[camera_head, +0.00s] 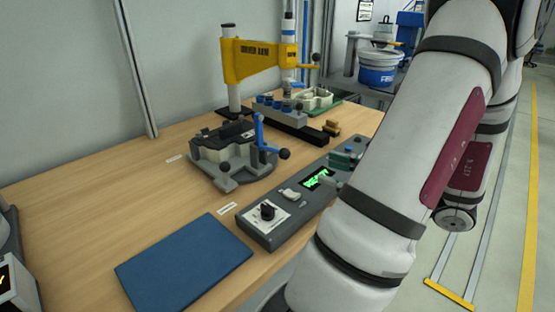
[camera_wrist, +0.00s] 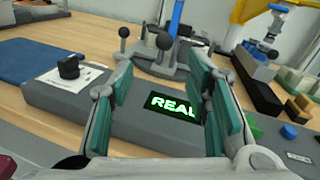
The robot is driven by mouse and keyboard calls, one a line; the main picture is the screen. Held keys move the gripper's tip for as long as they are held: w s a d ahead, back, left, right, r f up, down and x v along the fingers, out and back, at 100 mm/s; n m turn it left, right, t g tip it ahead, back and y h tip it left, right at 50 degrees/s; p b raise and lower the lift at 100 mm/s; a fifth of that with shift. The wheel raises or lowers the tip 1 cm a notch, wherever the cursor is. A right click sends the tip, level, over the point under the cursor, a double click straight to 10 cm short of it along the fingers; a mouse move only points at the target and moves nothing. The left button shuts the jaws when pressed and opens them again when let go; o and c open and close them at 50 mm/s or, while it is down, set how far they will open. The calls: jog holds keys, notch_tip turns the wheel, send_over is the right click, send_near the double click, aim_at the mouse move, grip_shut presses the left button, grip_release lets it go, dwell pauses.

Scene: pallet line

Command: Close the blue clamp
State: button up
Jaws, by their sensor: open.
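In the wrist view the blue clamp (camera_wrist: 177,20) shows at the top centre, beyond the control box. My gripper (camera_wrist: 163,100) is open and empty in the wrist view, its green-padded fingers apart over the control box, short of the clamp.
The grey control box (camera_head: 250,228) with a black knob and lit green screen lies in front of the fixture. A blue mat (camera_head: 184,262) lies front left. A yellow arm press (camera_head: 258,60) stands behind. The table's left part is clear.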

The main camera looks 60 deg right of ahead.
aim_at(284, 153)
jog(key=w, duration=0.4)
jog(key=w+b, duration=0.1)
jog(key=w, duration=0.8)
jog(key=shift+w+d+f, duration=0.1)
jog(key=shift+w+d, duration=0.05)
jog(key=shift+d, duration=0.25)
grip_shut()
